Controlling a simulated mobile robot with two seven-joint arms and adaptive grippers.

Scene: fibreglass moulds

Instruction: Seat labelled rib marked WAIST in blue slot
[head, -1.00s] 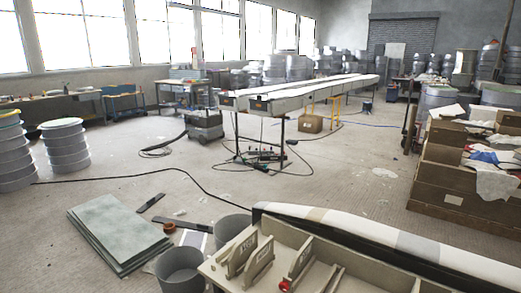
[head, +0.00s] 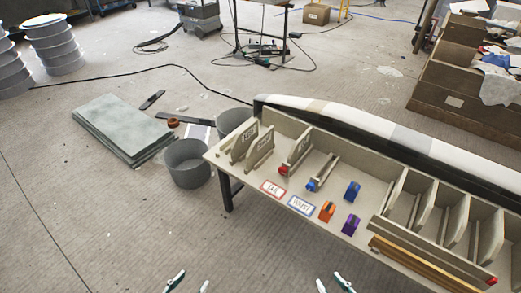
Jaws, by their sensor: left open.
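The long mould bench (head: 225,160) runs across the right half of the head view. Two ribs with small labels stand near its left end: one far left (head: 249,138), the other (head: 299,149) at the slot with a red marker (head: 283,170). Their lettering is too small to read surely. The slot with a blue marker (head: 312,185) has a pair of rails (head: 326,169) and looks empty. A blue-edged card (head: 300,205) seems to read WAIST. My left gripper (head: 189,284) is open and empty at the bottom edge. My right gripper (head: 333,284) also looks open and empty there. Both are apart from the bench.
A red-edged card (head: 272,189) and blue (head: 352,191), orange (head: 327,211) and purple (head: 350,225) blocks lie on the bench. More upright ribs (head: 454,215) stand to the right. Grey buckets (head: 187,163) and stacked sheets (head: 120,130) are on the floor at left.

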